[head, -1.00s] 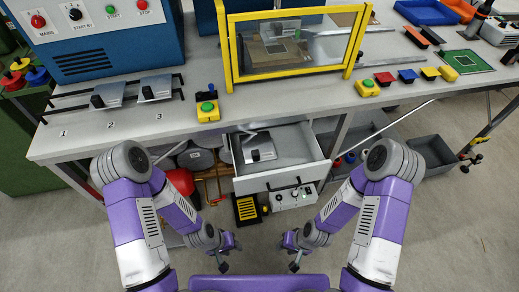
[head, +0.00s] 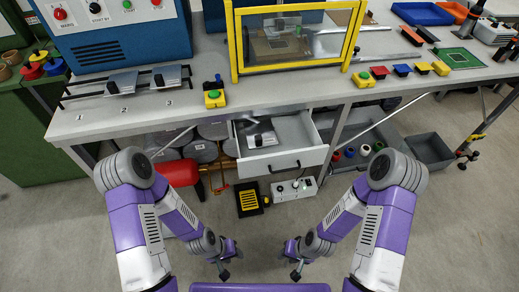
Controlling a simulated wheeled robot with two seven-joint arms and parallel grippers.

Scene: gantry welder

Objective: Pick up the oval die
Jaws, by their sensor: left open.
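Three grey metal plates with black knobs look like dies; I cannot tell which is the oval one. One plate (head: 261,138) lies in the open drawer (head: 282,162) under the bench. Two more, a plate above number 2 (head: 122,84) and a plate above number 3 (head: 168,77), sit on the rack at the left of the bench. My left gripper (head: 223,273) is open and empty, low in front of the drawer. My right gripper (head: 296,273) is to its right, low and apart from everything; its jaws are too small to read.
The bench (head: 300,98) spans the view, with a yellow-framed guard (head: 292,45) and a blue control box (head: 120,30) on it.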

